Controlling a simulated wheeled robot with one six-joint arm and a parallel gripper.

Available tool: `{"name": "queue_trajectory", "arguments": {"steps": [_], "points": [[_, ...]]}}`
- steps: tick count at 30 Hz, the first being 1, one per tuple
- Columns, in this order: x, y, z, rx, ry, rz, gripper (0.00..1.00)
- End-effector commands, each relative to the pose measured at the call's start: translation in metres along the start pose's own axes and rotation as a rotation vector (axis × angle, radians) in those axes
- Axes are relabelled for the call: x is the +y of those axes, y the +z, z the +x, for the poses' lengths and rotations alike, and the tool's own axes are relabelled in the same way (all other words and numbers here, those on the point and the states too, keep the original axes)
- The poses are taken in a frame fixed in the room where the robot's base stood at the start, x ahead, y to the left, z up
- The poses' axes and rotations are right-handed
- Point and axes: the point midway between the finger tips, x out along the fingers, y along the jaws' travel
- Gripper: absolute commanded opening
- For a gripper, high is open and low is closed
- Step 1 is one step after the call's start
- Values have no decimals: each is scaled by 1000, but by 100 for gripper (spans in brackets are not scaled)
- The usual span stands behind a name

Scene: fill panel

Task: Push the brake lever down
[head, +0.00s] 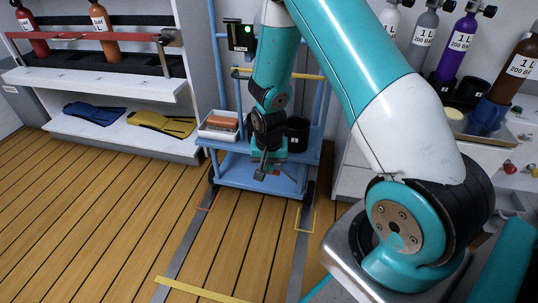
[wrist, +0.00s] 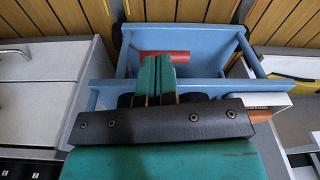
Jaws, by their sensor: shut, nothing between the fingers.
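A red bar (wrist: 165,55), which looks like the brake lever, lies crosswise at the edge of the blue cart (wrist: 200,70) in the wrist view. My gripper (wrist: 160,62) is shut, its teal fingers together and empty. The fingertips overlap the near side of the red bar in the wrist view; I cannot tell whether they touch it. In the head view my gripper (head: 263,174) points down at the front of the cart (head: 240,176), low over its lower shelf. My gripper largely hides the lever there, so its tilt is unclear.
A white tray (head: 212,132) with orange blocks and a black container (head: 297,134) stand on the cart's upper shelf. Floor rails (head: 188,245) lead up to the cart. A rack with flippers (head: 95,113) is at left, a bench with cylinders at right. The floor in front is clear.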

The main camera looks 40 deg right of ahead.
Motion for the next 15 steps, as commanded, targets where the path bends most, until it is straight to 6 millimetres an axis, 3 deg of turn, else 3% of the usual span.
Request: {"name": "queue_trajectory", "arguments": {"steps": [7, 15], "points": [[0, -1, -16, 1, -1, 0, 0], [0, -1, -80, 3, -2, 0, 0]]}}
